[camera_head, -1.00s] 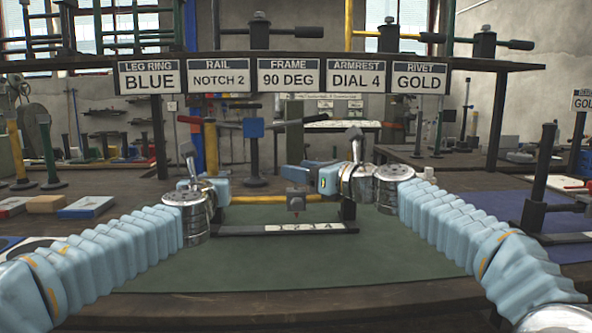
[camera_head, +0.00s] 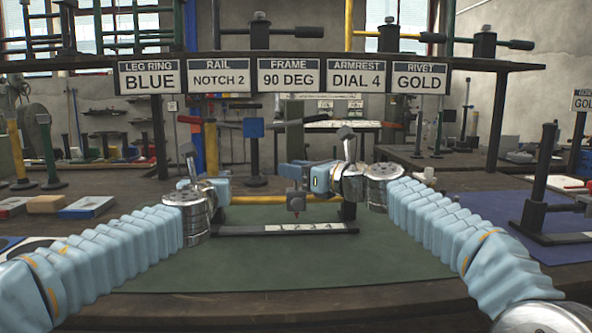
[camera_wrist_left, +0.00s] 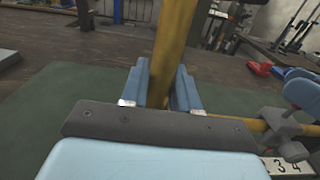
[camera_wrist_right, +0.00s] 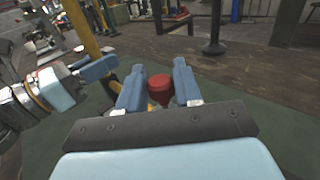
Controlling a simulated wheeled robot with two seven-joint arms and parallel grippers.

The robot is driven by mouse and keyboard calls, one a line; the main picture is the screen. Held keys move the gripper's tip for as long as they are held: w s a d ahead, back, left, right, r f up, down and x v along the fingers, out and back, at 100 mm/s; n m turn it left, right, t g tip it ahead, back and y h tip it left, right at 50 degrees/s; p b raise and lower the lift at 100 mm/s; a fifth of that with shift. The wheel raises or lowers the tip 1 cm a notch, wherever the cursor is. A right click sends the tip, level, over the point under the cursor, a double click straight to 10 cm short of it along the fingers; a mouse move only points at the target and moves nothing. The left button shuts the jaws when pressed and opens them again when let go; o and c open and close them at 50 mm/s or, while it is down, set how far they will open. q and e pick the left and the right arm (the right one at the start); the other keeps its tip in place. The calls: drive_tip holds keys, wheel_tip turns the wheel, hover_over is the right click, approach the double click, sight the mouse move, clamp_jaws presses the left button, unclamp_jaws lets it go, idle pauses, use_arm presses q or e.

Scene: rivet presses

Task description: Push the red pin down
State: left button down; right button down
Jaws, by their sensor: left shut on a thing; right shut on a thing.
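The press stands on the green mat (camera_head: 180,268). Its yellow bar (camera_head: 262,199) carries a dark slider block (camera_head: 296,202) above a white numbered scale (camera_head: 300,228). A small red tip (camera_head: 296,213) shows under the block. My right gripper (camera_head: 308,174) is just above the block. In the right wrist view the red pin's round head (camera_wrist_right: 159,86) sits between its fingers, and the gripper is shut on it. My left gripper (camera_head: 222,188) is shut on the yellow post (camera_wrist_left: 172,50), which stands between its fingers in the left wrist view.
Signs hang above the bench, including a rivet sign (camera_head: 419,78) reading GOLD. A blue mat (camera_head: 520,226) with a dark stand (camera_head: 540,190) lies to the right. Small boxes (camera_head: 86,207) lie at the left. The front of the green mat is clear.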

drive_tip(key=shift+f, duration=1.1)
drive_tip(key=c, duration=0.8)
unclamp_jaws()
drive_tip(key=shift+c, duration=0.2)
drive_tip(key=shift+s+d+r, duration=0.1)
drive_tip(key=v, duration=1.1)
drive_tip(key=shift+s+d, duration=0.2)
drive_tip(key=shift+s, duration=0.1)
use_arm(q)
drive_tip(key=c, duration=0.8)
unclamp_jaws()
drive_tip(key=shift+r, duration=0.1)
drive_tip(key=shift+c, duration=0.2)
drive_tip(key=shift+o, duration=0.4)
